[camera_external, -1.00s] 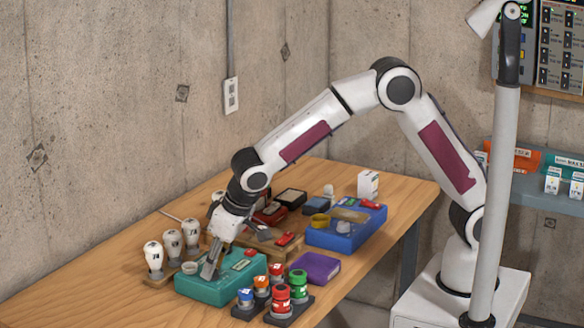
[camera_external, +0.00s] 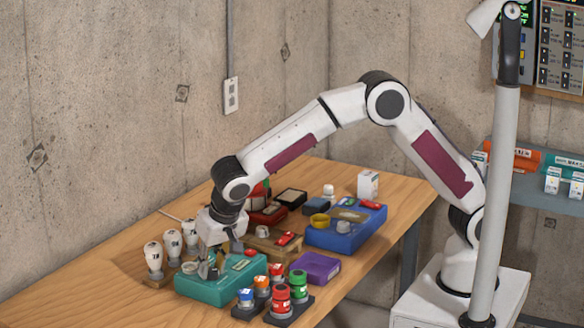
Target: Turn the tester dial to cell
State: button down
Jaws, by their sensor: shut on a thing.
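The tester is a teal box (camera_external: 236,282) on the near part of the wooden table. My gripper (camera_external: 208,271) is down at the top of the teal box, left of its middle. Its fingers are shut on the dial, which they and the gripper body largely hide. The dial's pointer and markings are too small and covered to read. A red piece shows on the box top, right of the gripper.
Several white bulb-shaped things (camera_external: 173,245) stand in a rack just left of the teal box. Several colored-cap jars (camera_external: 281,297) stand in front right. A purple box (camera_external: 317,267) and a blue tray (camera_external: 346,238) lie to the right. The front left table is clear.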

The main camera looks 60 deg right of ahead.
jog(key=shift+m, duration=0.6)
jog(key=c, duration=2)
grip_release()
jog(key=shift+c, duration=0.2)
jog(key=shift+n, duration=0.5)
jog(key=shift+d+n+y, duration=0.1)
jog(key=shift+n+y, duration=0.6)
jog(key=shift+n, duration=1.1)
jog(key=shift+n+t+y, duration=0.3)
jog(key=shift+n+y, duration=0.2)
jog(key=shift+n, duration=0.8)
jog(key=shift+d+n+y, duration=0.1)
jog(key=shift+n+y, duration=0.2)
jog(key=shift+n, duration=0.5)
jog(key=shift+d+n+g+y, duration=0.1)
jog(key=shift+n+g+y, duration=0.25)
jog(key=shift+n, duration=0.75)
jog(key=shift+n+g+y, duration=0.15)
jog(key=shift+n+y, duration=0.3)
jog(key=shift+n, duration=0.65)
